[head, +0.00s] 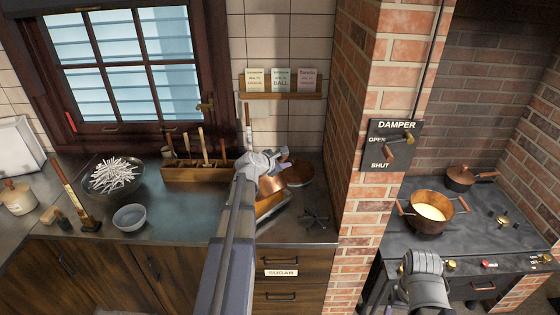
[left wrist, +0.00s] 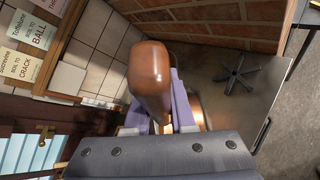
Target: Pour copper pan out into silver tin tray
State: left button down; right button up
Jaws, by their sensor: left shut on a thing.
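My left gripper (head: 284,166) is over the counter right of the window, shut on the wooden handle of the copper pan (head: 272,185). In the left wrist view the brown handle (left wrist: 151,75) sits between the purple fingers, and a bit of copper (left wrist: 196,108) shows behind it. The pan appears tilted, just above the tray (head: 287,199), which shows a yellowish inside and a pale metal rim. My forearm hides part of the tray, and I cannot see whether anything is flowing. My right arm's end (head: 425,268) is low, before the stove; its fingers are not clear.
A brick pillar (head: 357,130) separates the counter from the stove, where a copper pot (head: 431,225) holds yellow contents.

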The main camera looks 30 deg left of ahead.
pick_arm(q)
jog(key=s+d+f+m+t+y+b, duration=0.1)
jog(key=d+f+m+t+y+b, duration=0.1)
jog(key=b, duration=0.7)
jog(key=s+d+f+m+t+y+b, duration=0.2)
jog(key=d+f+m+b, duration=0.2)
jog(key=d+f+b, duration=0.2)
notch_tip(320, 180, down, 2)
jog(key=b, duration=0.4)
jog(key=shift+s+d+t, duration=0.3)
jog(key=shift+d+t, duration=0.05)
jog(key=shift+t, duration=0.05)
dwell(0.6)
dwell(0.4)
